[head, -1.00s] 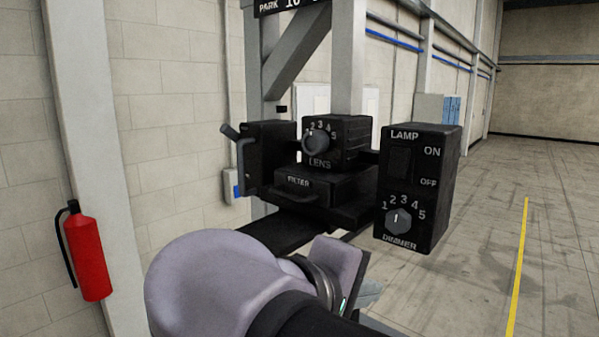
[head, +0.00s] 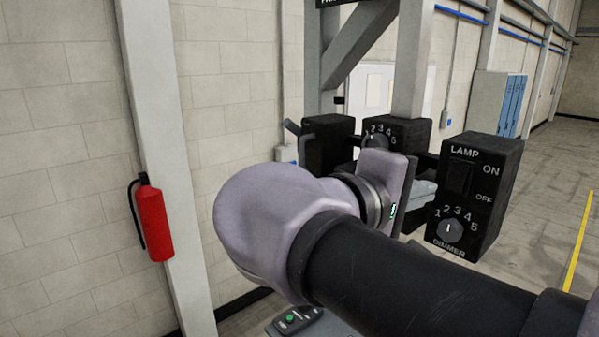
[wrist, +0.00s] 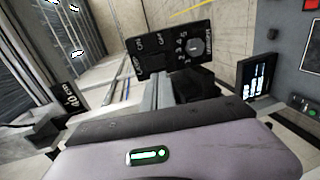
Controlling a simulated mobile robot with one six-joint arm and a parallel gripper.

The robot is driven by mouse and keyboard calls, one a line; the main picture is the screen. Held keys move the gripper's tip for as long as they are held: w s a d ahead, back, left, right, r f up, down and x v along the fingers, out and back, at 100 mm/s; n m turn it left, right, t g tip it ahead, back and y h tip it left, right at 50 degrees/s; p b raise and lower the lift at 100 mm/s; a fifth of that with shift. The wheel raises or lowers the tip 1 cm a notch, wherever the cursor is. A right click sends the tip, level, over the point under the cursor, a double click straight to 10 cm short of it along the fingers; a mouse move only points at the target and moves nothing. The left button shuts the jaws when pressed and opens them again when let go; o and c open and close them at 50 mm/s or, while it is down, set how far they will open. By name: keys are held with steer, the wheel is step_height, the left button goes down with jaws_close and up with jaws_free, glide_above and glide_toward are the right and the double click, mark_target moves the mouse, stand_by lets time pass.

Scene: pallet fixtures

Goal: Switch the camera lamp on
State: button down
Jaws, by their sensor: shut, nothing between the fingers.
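The lamp box (head: 475,195) is black, with LAMP, ON and OFF lettering, at the right in the head view. Its dark rocker switch (head: 459,178) is beside the ON and OFF words; I cannot tell which way it is tipped. A grey dimmer knob (head: 450,230) sits below it. In the wrist view the box (wrist: 172,68) appears turned, beyond my gripper. My gripper (wrist: 178,82) is shut and empty, its fingers pointing toward the box, apparently short of it. In the head view my own wrist mostly hides it.
The lens box (head: 397,130) and a black part with a lever (head: 327,145) stand left of the lamp box, partly behind my arm. A red extinguisher (head: 153,222) hangs at the left. The wrist view shows a dark screen (wrist: 258,77) at the right. Open floor lies right.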

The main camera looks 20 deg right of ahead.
mark_target(453, 185)
steer(key=p+x, duration=0.2)
steer(key=x, duration=0.7)
steer(key=shift+d, duration=0.15)
steer(key=shift+f, duration=0.1)
